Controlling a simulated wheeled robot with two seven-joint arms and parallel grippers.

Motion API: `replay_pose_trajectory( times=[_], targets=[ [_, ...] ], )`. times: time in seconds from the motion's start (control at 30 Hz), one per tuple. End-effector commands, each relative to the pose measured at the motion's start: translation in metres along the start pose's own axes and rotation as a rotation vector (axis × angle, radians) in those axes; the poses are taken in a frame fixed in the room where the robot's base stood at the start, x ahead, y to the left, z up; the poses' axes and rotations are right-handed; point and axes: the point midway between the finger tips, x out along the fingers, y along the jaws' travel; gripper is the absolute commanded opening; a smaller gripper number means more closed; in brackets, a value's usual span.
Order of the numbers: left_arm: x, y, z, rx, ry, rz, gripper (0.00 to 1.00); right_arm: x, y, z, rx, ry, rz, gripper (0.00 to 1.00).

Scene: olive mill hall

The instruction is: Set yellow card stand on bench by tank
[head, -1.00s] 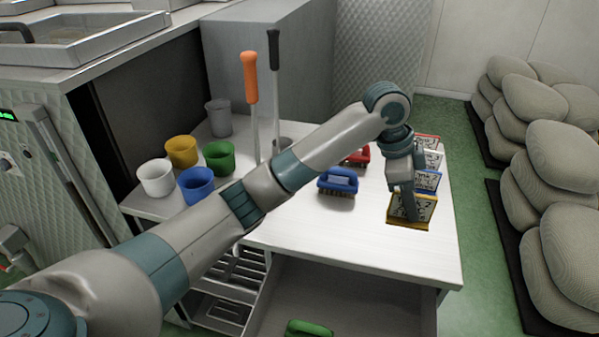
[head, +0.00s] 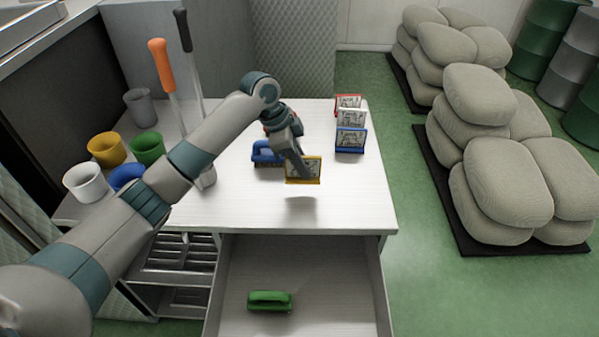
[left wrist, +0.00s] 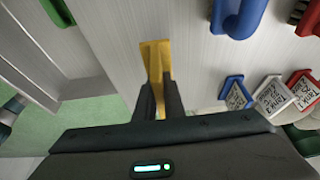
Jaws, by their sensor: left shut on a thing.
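The yellow card stand (head: 304,171) is held by my left gripper (head: 304,174) above the white table, with a shadow below it. In the left wrist view the yellow stand (left wrist: 156,60) sits between the two dark fingers (left wrist: 159,100), which are shut on it. No tank can be made out for sure in these views. My right gripper is not in view.
Red (head: 348,104), white (head: 351,120) and blue (head: 350,140) card stands stand in a row at the table's (head: 355,205) right. A blue brush (head: 264,153) lies behind my gripper. Cups stand at left. An open drawer (head: 330,290) holds a green brush (head: 270,300).

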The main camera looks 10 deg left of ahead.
Motion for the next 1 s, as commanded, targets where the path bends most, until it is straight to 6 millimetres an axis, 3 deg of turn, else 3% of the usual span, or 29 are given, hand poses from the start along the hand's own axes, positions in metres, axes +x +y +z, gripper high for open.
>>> replay_pose_trajectory(
  times=[0.5,0.83,1.0],
  targets=[
    [0.004,-0.005,0.009,0.0,0.0,0.0,0.0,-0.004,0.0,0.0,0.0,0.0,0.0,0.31],
    [0.035,-0.004,0.022,-0.001,-0.001,0.002,0.0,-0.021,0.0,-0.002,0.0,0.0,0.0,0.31],
    [0.04,-0.005,0.024,0.001,0.0,-0.001,0.0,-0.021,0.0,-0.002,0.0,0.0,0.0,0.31]
  ],
)
